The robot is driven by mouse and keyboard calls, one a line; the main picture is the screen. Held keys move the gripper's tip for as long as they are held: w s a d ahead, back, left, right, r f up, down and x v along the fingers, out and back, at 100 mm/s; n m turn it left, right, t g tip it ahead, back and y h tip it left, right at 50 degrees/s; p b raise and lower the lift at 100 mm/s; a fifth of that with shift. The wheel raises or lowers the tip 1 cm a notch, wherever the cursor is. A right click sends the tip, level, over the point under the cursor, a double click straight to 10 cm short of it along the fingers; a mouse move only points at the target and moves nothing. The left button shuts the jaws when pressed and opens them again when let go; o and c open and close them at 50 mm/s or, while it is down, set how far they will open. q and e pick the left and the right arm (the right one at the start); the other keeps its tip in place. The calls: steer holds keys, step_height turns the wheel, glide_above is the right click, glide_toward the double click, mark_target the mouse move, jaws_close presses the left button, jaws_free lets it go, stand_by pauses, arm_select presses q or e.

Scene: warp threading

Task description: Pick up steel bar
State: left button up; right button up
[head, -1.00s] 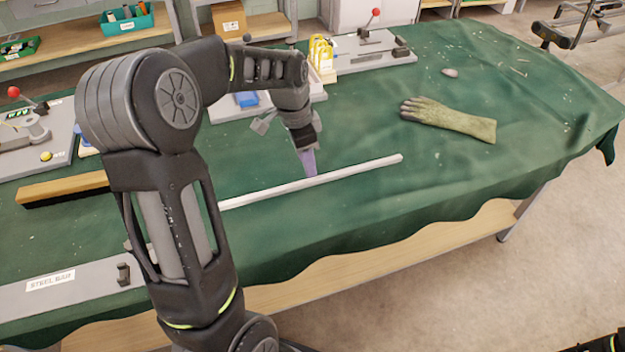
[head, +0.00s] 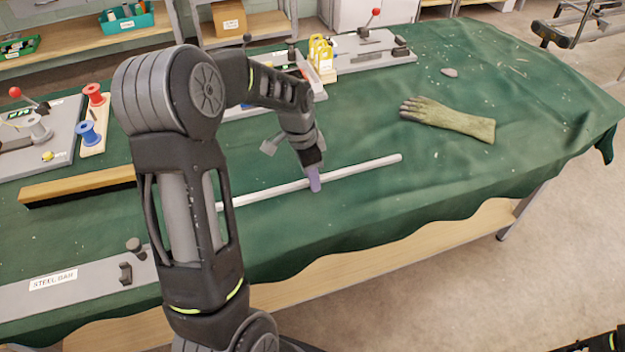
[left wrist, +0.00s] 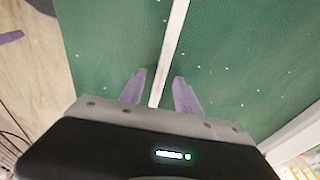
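The steel bar (head: 352,170) is a long, thin, pale rod lying on the green cloth in the head view. My left arm hides part of its left end. My left gripper (head: 314,183) points down at the bar's middle, with its purple fingertip beside or over it. In the left wrist view, the two purple fingers (left wrist: 157,90) are apart, with the steel bar (left wrist: 172,45) running between them. Whether the fingers touch the bar cannot be told.
A grey plate labelled STEEL BAR (head: 85,290) lies at the front left. A wooden brush-like bar (head: 80,186) and spools (head: 94,95) are at the left. A grey-green glove (head: 450,120) lies to the right. The cloth around the bar is mostly clear.

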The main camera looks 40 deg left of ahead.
stand_by(0.4)
arm_select(q)
jaws_close()
stand_by(1.2)
steer(key=shift+r, duration=0.1)
